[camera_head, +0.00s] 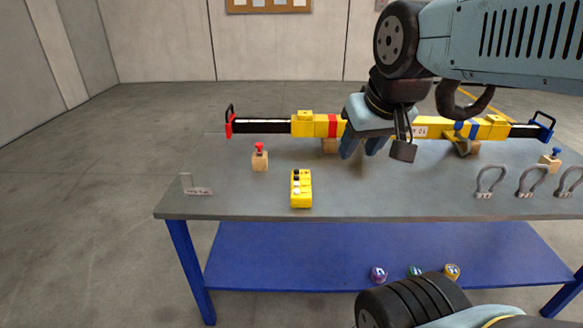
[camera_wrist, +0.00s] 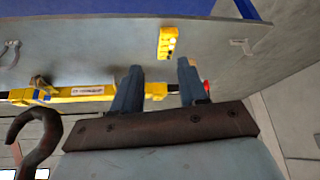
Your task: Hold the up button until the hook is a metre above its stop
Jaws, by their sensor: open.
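The yellow control box (camera_head: 301,189) with dark and light buttons lies on the grey table, left of centre. It also shows in the wrist view (camera_wrist: 168,42), beyond my fingers. I cannot read which button is up. My gripper (camera_head: 362,148) is open and empty, above the table to the right of the box and apart from it. Its two fingers (camera_wrist: 158,82) show spread in the wrist view. A dark curved hook (camera_wrist: 38,130) shows at the lower left of the wrist view; I cannot tell whether it is the task's hook. No stop is identifiable.
A yellow and black beam (camera_head: 318,126) lies along the table's back. A wooden block with a red knob (camera_head: 260,158) stands left of the box. Grey shackles (camera_head: 532,181) stand at the right. The table front (camera_head: 240,205) near the box is clear.

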